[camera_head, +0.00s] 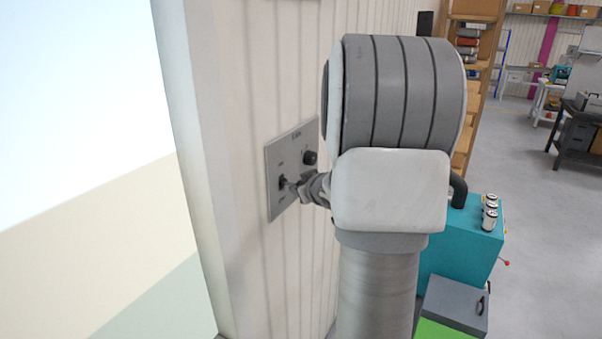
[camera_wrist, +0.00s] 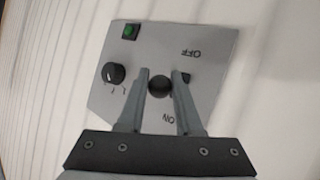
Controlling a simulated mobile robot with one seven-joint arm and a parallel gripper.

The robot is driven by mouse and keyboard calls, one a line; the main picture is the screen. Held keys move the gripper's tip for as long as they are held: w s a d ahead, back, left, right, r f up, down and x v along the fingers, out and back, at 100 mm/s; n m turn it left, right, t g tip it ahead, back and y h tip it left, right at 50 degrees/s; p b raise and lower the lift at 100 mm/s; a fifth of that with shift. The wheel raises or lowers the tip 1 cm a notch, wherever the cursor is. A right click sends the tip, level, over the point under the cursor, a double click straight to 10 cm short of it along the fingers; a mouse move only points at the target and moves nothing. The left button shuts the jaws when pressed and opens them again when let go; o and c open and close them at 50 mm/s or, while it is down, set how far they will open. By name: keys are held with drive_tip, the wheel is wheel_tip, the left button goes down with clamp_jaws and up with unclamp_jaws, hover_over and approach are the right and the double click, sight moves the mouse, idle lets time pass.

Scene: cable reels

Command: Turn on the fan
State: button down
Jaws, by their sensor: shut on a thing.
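A grey control panel (camera_head: 290,150) is fixed to the white ribbed wall; it also shows in the wrist view (camera_wrist: 205,65), with upside-down OFF and ON labels. A black toggle switch (camera_wrist: 159,87) has its round tip between my gripper's fingers (camera_wrist: 160,82). The switch also shows in the head view (camera_head: 283,181), with my gripper (camera_head: 297,187) at it. My gripper is shut on the switch. Its exact tilt is hard to tell. A black rotary knob (camera_wrist: 114,73) sits beside it on the panel. A green light or button (camera_wrist: 130,31) is at the panel's corner. No fan is visible.
The wall's outer corner (camera_head: 205,180) is left of the panel. A teal cabinet (camera_head: 460,250) with small cylinders on top stands right of my arm, with a grey box (camera_head: 455,305) in front. Wooden shelving (camera_head: 470,90) is behind. Open floor (camera_head: 545,215) lies right.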

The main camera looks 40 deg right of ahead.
drive_tip(key=shift+w+r+n+g+h+p, duration=0.15)
drive_tip(key=shift+r+n+g+h+p, duration=0.15)
drive_tip(key=shift+r+n+g+p, duration=0.75)
drive_tip(key=shift+f+m+g+p, duration=0.15)
drive_tip(key=shift+m+g+p, duration=0.2)
drive_tip(key=shift+g+p, duration=0.15)
drive_tip(key=c, duration=0.6)
unclamp_jaws()
drive_tip(key=shift+a, duration=0.15)
